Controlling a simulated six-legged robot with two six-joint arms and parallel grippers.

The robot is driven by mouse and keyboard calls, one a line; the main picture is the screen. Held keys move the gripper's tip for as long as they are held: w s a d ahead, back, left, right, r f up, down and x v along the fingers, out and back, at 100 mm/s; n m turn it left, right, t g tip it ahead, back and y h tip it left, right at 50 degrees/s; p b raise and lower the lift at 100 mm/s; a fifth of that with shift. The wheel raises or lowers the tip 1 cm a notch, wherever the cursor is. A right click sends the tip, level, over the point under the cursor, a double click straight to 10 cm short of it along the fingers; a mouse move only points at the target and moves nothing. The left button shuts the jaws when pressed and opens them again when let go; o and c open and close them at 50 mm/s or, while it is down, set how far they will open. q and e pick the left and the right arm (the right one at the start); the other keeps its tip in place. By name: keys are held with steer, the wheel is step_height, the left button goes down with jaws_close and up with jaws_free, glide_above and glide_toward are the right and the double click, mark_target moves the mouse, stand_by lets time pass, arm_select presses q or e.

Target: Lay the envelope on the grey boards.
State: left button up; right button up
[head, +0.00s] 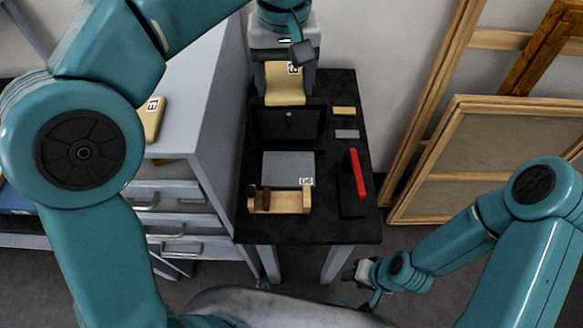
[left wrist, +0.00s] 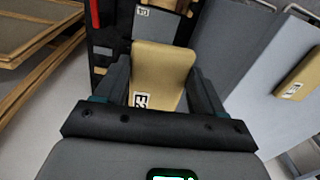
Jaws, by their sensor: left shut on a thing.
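My left gripper (head: 285,75) is shut on a tan envelope (head: 286,97) labelled E2, at the far end of the black table. The envelope also fills the space between the fingers in the left wrist view (left wrist: 160,68). I cannot tell its height above the table. The grey boards (head: 288,164) lie on the nearer half of the table, with a white label at their near right corner; they also show at the top of the left wrist view (left wrist: 155,25). The envelope is apart from them. My right gripper (head: 368,278) is low, off the table's near right; its fingers are unclear.
Between envelope and boards is a black tray (head: 262,127) with a small knob. A wooden rack (head: 291,203) stands nearer. Another tan envelope (head: 154,120), labelled E1, lies on the grey cabinet (head: 205,75). Wooden frames (head: 455,108) lean right.

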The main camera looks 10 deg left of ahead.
arm_select(q)
glide_above(288, 176)
step_height(288, 176, down, 6)
steer(key=shift+m, duration=0.4)
step_height(288, 176, down, 20)
steer(key=shift+w+r+p, duration=0.1)
steer(key=shift+r+p, duration=0.15)
steer(key=shift+p, duration=0.1)
step_height(288, 176, down, 4)
steer(key=shift+f+p, duration=0.1)
steer(key=shift+p, duration=0.2)
steer(key=shift+f, duration=0.25)
steer(key=shift+f+b, duration=0.15)
steer(key=shift+b, duration=0.15)
steer(key=o, duration=1)
